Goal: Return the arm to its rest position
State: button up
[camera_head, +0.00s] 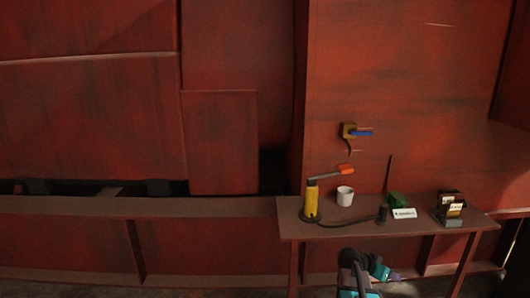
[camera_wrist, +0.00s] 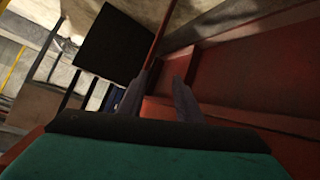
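My arm shows at the bottom of the head view as dark and teal links, low in front of the table. My gripper (camera_head: 394,276) is at its end, below the tabletop's front edge and pointing right; it is small there. In the wrist view the two grey fingers of my gripper (camera_wrist: 158,95) stand apart with nothing seen between them. The gripper touches nothing that I can see. Most of the arm is out of view.
The narrow table (camera_head: 360,228) bears a yellow cylinder (camera_head: 311,201) with an orange-ended lever, a white cup (camera_head: 345,196), a small white sign (camera_head: 404,213), a green object (camera_head: 397,200) and a dark box (camera_head: 449,208). A valve with a blue handle (camera_head: 361,133) is on the red wall.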

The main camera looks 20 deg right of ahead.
jog(key=s+a+f+n+y+p, duration=0.2)
jog(key=a+f+n, duration=0.1)
jog(key=a+f, duration=0.85)
jog(key=s+a+f+n+y+p, duration=0.1)
jog(key=s+a+f+n+y, duration=0.15)
jog(key=a+f, duration=0.9)
jog(key=s+a+f+n+g+y+p, duration=0.1)
jog(key=s+a+f+n+g+y, duration=0.1)
jog(key=s+a, duration=0.5)
jog(key=s+a+f+n+g+y, duration=0.2)
jog(key=s+a+f+n, duration=0.1)
jog(key=s+a, duration=0.4)
jog(key=s+a+f+n+g+y+p, duration=0.1)
jog(key=s+a+f+n+y, duration=0.1)
jog(key=s+a+n, duration=0.2)
jog(key=s+a, duration=0.3)
jog(key=a, duration=0.5)
jog(key=shift+f+g+p, duration=0.15)
jog(key=shift+g+p, duration=0.15)
jog(key=shift+g, duration=0.1)
jog(key=shift+d+y, duration=0.2)
jog(key=shift+y, duration=0.05)
